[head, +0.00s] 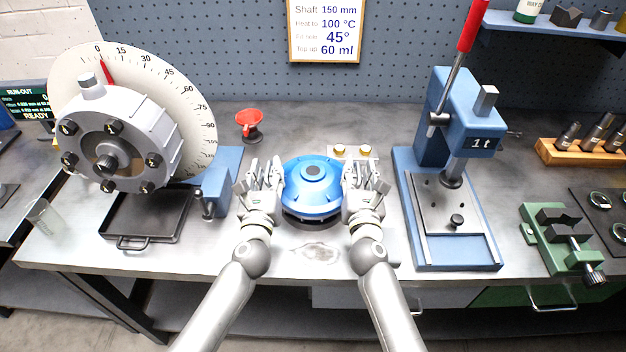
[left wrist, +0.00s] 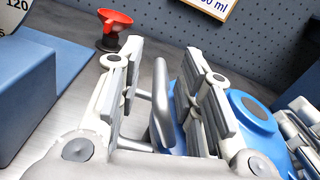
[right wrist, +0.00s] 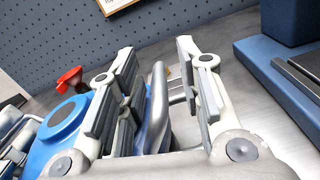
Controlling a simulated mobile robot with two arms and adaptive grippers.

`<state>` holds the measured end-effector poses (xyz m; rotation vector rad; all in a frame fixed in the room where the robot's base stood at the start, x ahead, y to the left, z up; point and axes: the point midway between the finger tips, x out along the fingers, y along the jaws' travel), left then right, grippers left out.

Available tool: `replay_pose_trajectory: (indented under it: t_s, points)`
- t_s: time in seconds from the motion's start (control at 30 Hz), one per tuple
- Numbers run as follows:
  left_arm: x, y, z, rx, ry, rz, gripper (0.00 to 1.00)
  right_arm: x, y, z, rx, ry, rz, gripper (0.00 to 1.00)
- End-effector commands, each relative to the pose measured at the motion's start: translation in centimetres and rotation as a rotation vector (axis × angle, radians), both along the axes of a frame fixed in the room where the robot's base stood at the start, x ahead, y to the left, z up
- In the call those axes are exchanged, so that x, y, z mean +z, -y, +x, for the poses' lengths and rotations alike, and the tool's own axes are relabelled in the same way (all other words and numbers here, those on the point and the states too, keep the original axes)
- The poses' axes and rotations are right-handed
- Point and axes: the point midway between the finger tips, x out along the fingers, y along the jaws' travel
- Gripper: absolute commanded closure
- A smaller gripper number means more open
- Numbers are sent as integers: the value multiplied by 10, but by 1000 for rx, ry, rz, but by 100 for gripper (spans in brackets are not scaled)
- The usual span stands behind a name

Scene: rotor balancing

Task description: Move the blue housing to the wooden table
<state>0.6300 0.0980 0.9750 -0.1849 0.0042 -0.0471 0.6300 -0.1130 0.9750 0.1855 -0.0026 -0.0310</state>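The blue housing (head: 312,182) is a domed round part with a dark centre, on the metal workbench (head: 330,252). My left gripper (head: 264,176) is at its left side. In the left wrist view, the grey handle (left wrist: 160,105) stands between the open fingers, with gaps on both sides. My right gripper (head: 360,178) is at its right side. In the right wrist view, another grey handle (right wrist: 157,105) stands between its open fingers. The housing's sides are partly hidden by the grippers. No wooden table is in view.
A blue press (head: 452,165) stands right of the housing. A dial with a grey rotor hub (head: 115,140) stands left, above a black tray (head: 145,220). A red funnel (head: 249,120) is behind left. Brass-coloured parts (head: 340,151) lie just behind. The bench front is mostly clear.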

Motion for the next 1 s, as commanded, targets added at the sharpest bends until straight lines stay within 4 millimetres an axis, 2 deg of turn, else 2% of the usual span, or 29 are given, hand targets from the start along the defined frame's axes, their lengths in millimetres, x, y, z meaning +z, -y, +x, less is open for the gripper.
replay_pose_trajectory:
  t_s: [0.03,0.23,1.0]
  points:
    - [0,0,0,0,0,0,76,0,0,0,0,0,0,76]
    - [0,0,0,1,0,1,100,0,0,0,-1,0,0,100]
    - [2,-5,1,8,3,12,100,2,4,0,-5,2,-12,100]
